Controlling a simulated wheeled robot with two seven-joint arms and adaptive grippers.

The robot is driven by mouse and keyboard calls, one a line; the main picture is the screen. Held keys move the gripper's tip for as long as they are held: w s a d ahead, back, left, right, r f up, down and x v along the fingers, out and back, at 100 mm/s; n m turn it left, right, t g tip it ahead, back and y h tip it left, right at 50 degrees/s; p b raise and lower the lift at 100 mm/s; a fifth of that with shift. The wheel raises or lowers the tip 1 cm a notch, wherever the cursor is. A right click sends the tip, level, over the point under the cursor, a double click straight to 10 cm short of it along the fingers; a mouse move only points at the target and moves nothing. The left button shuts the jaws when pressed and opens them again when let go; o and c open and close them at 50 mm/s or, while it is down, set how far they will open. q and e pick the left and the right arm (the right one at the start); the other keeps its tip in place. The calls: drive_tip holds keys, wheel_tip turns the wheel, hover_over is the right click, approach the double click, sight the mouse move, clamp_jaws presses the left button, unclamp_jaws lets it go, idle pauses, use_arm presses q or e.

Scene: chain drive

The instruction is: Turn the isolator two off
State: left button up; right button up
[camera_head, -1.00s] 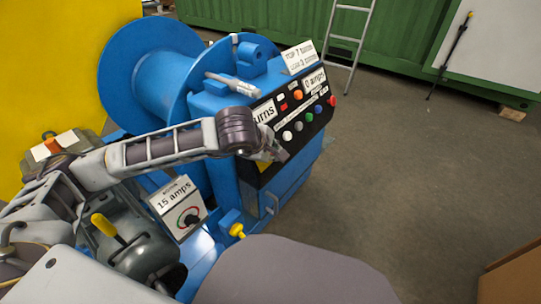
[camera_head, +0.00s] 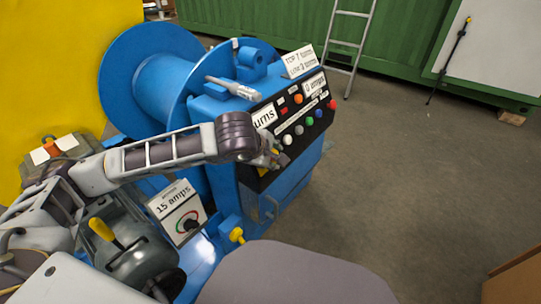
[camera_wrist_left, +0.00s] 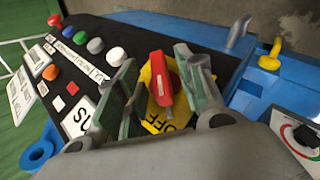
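In the left wrist view, a red isolator handle (camera_wrist_left: 160,78) stands on a yellow plate (camera_wrist_left: 152,112) with "OFF" lettering, on the black control panel (camera_wrist_left: 92,62). My left gripper (camera_wrist_left: 160,92) is open, with one finger on each side of the handle; I cannot tell whether either finger touches it. In the head view my left gripper (camera_head: 272,158) is at the lower front of the panel (camera_head: 300,142) and hides most of the isolator. No number for the isolator is readable. My right gripper is not in view.
Several coloured buttons, including a white one (camera_head: 287,139) and a red one (camera_head: 333,104), sit beside the isolator. A dial box marked "15 amps" (camera_head: 178,212) and a yellow knob (camera_head: 236,234) are lower down. Open floor (camera_head: 420,170) lies to the right.

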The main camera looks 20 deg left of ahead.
use_arm(q)
drive_tip(key=shift+r, duration=0.1)
drive_tip(key=v, duration=0.7)
drive_tip(key=shift+s, duration=0.15)
idle(0.3)
drive_tip(key=shift+r, duration=0.1)
idle(0.4)
